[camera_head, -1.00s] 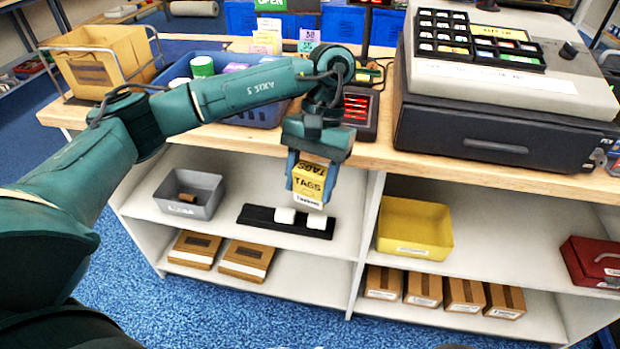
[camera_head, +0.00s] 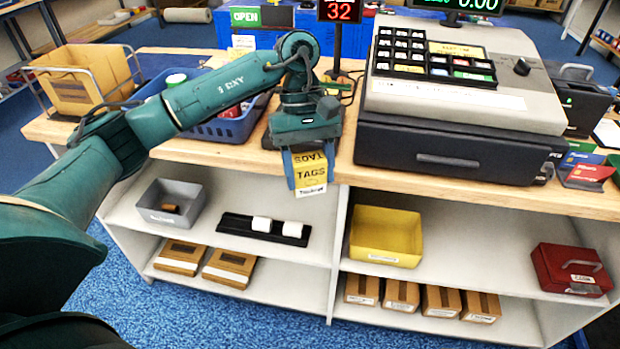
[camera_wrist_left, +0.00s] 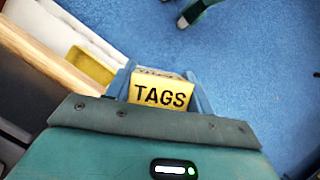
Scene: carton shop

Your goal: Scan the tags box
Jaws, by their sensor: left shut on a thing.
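The tags box (camera_head: 310,172) is a small yellow carton with "TAGS" in black and a white label along its bottom edge. My left gripper (camera_head: 308,165) is shut on it and holds it in the air in front of the counter's front edge. In the left wrist view the tags box (camera_wrist_left: 161,95) sits between the two blue fingers, its lettering facing the camera. The scanner is not clearly visible; my left gripper and forearm cover part of the counter beside the register. My right gripper is not in view.
A cash register (camera_head: 455,85) stands on the wooden counter (camera_head: 395,185), right of my gripper. A blue basket (camera_head: 225,128) with goods and a wire-framed tan bin (camera_head: 85,80) stand left. Below are shelves with a grey bin (camera_head: 170,203), a yellow bin (camera_head: 385,237) and a red box (camera_head: 570,270).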

